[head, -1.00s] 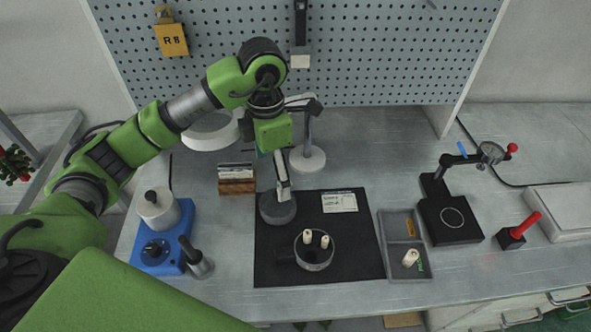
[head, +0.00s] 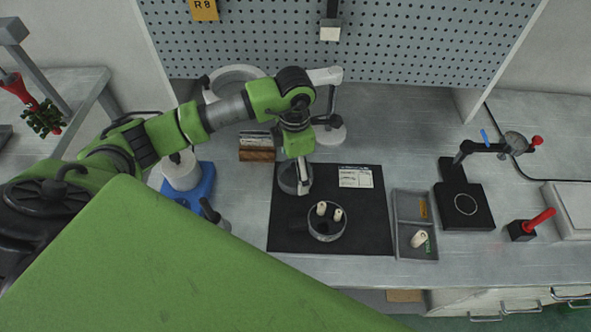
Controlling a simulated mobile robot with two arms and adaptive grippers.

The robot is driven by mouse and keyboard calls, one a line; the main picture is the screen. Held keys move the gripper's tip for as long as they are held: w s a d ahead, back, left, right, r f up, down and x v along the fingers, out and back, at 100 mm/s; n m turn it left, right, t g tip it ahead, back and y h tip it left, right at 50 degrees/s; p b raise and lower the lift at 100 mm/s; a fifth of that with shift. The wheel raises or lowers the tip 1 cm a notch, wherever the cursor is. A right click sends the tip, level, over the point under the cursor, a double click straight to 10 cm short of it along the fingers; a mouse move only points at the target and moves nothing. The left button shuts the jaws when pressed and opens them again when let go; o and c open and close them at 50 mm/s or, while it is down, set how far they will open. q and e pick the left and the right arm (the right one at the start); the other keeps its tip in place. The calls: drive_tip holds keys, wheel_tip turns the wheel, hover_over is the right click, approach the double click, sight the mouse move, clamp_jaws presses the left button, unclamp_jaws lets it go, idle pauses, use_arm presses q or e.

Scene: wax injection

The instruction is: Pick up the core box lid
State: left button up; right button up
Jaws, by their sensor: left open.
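The core box lid looks to be the round grey disc (head: 286,182) lying on the black mat (head: 370,235), near its back left corner. My left gripper (head: 303,188) points down over the right part of this disc and is open. It hides part of the disc, and I cannot tell whether the fingers touch it. The round core box (head: 327,233) stands on the mat in front and to the right, open at the top, with pale pegs in it. My right gripper is not in view.
A printed card (head: 356,178) lies on the mat. A grey divided tray (head: 403,253) is right of it, then a black dial gauge stand (head: 466,218) and a red-handled tool (head: 538,221). A wooden block holder (head: 257,154) and blue-based heater (head: 203,188) stand left.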

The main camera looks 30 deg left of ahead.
use_arm(q)
wheel_tip(320, 180, down, 2)
drive_tip(key=shift+s, duration=0.1)
drive_tip(key=shift+f, duration=0.3)
drive_tip(key=c, duration=1.3)
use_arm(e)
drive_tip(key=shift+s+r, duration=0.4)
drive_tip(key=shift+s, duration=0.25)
use_arm(q)
drive_tip(key=shift+r, duration=0.15)
